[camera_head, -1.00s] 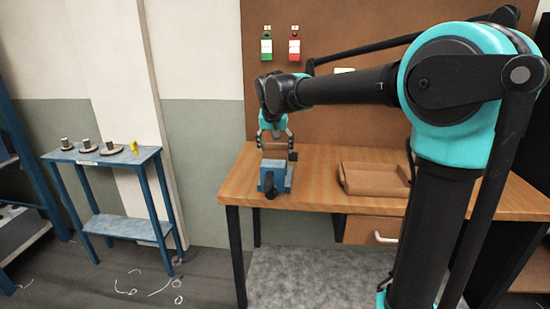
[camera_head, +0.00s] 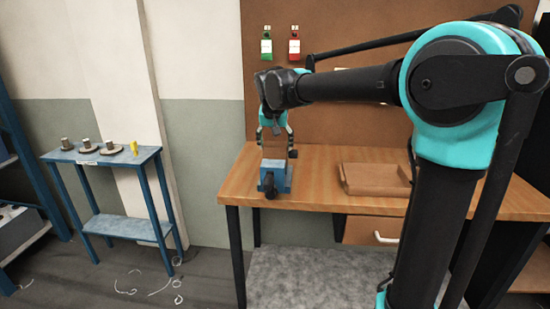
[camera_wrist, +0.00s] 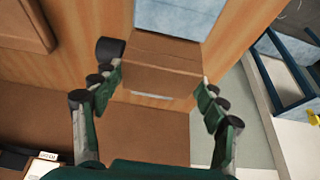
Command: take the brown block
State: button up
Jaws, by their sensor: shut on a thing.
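The brown block (camera_wrist: 160,68) sits between the two fingers of my gripper (camera_wrist: 160,82) in the wrist view, with a finger against each side. My gripper is shut on it. In the head view my gripper (camera_head: 277,150) points down just above the blue vise (camera_head: 275,179) at the left end of the workbench. The block is hard to pick out there against the brown board. The vise also shows beyond the block in the wrist view (camera_wrist: 180,16). I cannot tell whether the block is fully clear of the vise.
A shallow brown tray (camera_head: 375,180) lies on the wooden workbench (camera_head: 320,165), right of the vise. A blue side table (camera_head: 100,157) with several small metal parts and a yellow piece stands to the left. The brown backboard (camera_head: 360,115) rises behind the bench.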

aim_at(275, 145)
jog(key=shift+r, duration=0.1)
jog(key=shift+r, duration=2.65)
